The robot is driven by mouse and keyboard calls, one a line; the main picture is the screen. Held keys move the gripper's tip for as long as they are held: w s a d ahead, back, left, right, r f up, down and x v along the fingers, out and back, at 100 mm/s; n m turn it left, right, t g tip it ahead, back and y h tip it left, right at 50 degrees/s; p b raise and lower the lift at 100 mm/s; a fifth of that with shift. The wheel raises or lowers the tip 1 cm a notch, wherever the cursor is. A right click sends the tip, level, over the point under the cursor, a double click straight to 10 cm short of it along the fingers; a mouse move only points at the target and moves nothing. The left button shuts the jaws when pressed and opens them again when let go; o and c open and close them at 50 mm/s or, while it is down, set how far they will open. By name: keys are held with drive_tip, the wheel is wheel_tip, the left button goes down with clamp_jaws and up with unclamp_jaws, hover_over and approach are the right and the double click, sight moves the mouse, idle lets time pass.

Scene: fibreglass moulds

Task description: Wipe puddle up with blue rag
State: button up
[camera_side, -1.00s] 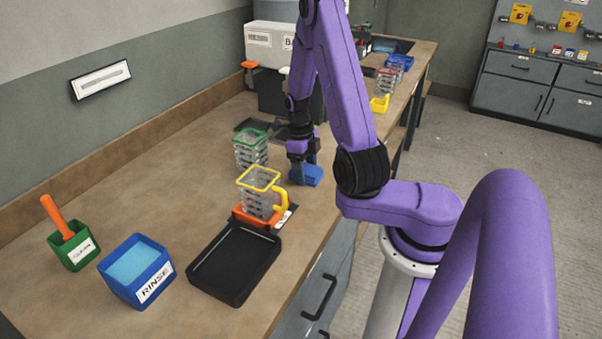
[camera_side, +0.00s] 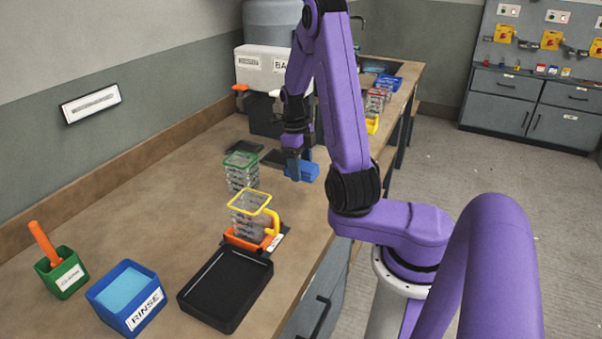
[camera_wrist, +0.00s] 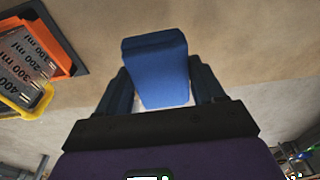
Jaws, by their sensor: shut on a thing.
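The blue rag (camera_side: 306,173) is low at the bench top, beyond and to the right of the cups in the side view. In the wrist view the rag (camera_wrist: 155,66) is a folded blue pad between the two dark fingers. My gripper (camera_side: 293,165) is shut on it, and it also shows in the wrist view (camera_wrist: 160,82). I cannot tell whether the rag touches the bench. I cannot make out a puddle; a small pale patch shows by the rag's lower edge in the wrist view, and I cannot tell what it is.
A yellow-rimmed cup stack (camera_side: 249,204) in an orange holder (camera_side: 240,240) and a green-rimmed stack (camera_side: 240,172) stand nearby. A black tray (camera_side: 226,290), blue RINSE tub (camera_side: 144,318) and green pot (camera_side: 62,274) are in front. A labelled white container (camera_side: 262,68) stands behind.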

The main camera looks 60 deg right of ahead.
drive_tip(key=shift+r, duration=0.6)
